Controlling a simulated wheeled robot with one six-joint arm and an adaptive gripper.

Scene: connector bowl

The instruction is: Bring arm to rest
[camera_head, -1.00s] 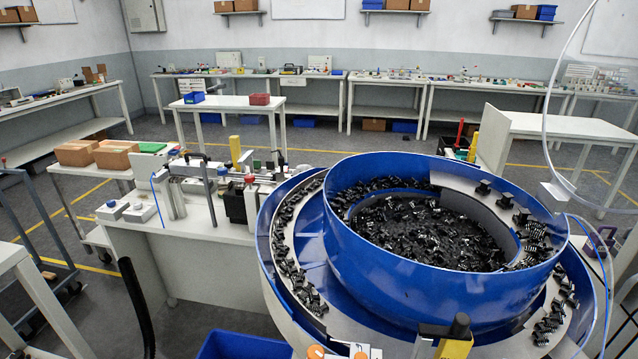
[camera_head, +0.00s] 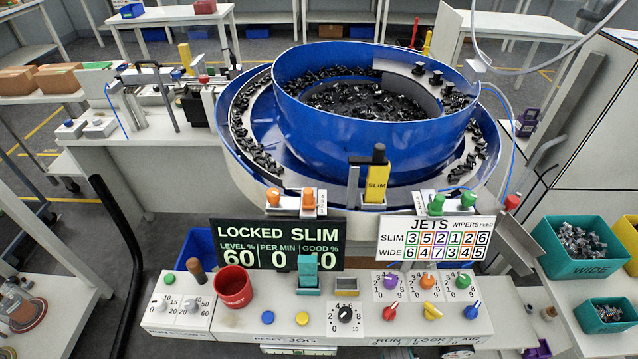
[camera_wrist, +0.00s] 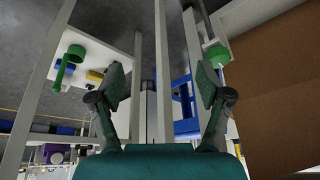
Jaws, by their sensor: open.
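My gripper (camera_wrist: 160,95) shows in the wrist view, its two dark fingers spread apart with nothing between them. Beyond the fingers are pale upright posts, a blue frame part and grey floor. My arm and gripper do not show in the head view. There the blue bowl feeder (camera_head: 375,115) stands behind a control panel (camera_head: 400,305), with many black connectors in the bowl and on its outer track.
A red cup (camera_head: 233,287) stands on the panel among knobs and buttons. A display (camera_head: 278,243) reads LOCKED SLIM. Teal bins (camera_head: 578,248) with parts stand at right. In the wrist view, a brown surface (camera_wrist: 280,90) fills the right side, close to the gripper.

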